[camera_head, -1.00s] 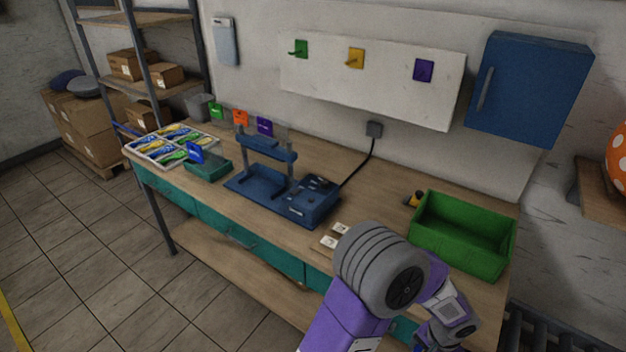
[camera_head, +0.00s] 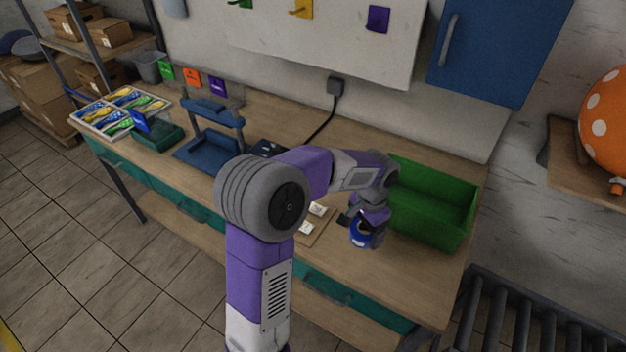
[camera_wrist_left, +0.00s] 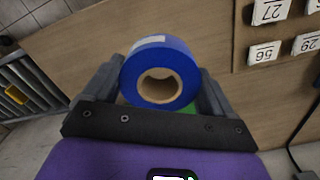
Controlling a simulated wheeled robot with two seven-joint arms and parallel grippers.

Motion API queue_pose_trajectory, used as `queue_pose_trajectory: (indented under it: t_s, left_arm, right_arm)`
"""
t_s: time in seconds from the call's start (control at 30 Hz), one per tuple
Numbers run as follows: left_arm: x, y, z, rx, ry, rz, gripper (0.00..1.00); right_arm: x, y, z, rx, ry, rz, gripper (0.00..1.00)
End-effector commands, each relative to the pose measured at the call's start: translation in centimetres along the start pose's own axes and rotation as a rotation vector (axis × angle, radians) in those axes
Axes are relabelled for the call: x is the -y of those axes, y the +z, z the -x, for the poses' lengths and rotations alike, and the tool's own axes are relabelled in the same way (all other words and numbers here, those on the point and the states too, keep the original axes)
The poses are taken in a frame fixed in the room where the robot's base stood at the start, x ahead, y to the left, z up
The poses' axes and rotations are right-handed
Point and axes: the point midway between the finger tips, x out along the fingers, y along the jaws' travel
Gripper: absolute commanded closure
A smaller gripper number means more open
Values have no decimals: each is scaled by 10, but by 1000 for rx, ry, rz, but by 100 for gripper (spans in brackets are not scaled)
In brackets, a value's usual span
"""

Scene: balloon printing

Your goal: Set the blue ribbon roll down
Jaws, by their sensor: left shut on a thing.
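The blue ribbon roll (camera_head: 358,237) is in the grip of my left gripper (camera_head: 366,232), over the front right part of the workbench. In the left wrist view the roll (camera_wrist_left: 161,49) shows its blue outside and a brown cardboard core. Both fingers of the left gripper (camera_wrist_left: 160,83) are shut on its sides. The roll is just left of and in front of the green crate. I cannot tell whether its underside touches the bench top (camera_head: 405,275). My right gripper is not in view.
The green crate (camera_head: 440,203) stands to the right of the gripper. White number tiles (camera_head: 305,228) lie on a small board to the left, also seen in the left wrist view (camera_wrist_left: 263,53). A blue press (camera_head: 210,150) stands further left. Bare bench lies in front of the crate.

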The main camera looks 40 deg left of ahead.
Motion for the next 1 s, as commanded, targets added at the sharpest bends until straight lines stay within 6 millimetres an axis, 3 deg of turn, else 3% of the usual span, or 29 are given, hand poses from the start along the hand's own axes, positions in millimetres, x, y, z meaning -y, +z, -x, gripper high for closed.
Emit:
queue_pose_trajectory:
  t_s: [0.7, 1.0]
  left_arm:
    - [0, 0, -97, 2, 0, 3, 46]
    - [0, 0, -101, 0, 0, 3, 46]
  right_arm:
    - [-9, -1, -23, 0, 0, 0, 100]
    - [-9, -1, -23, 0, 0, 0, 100]
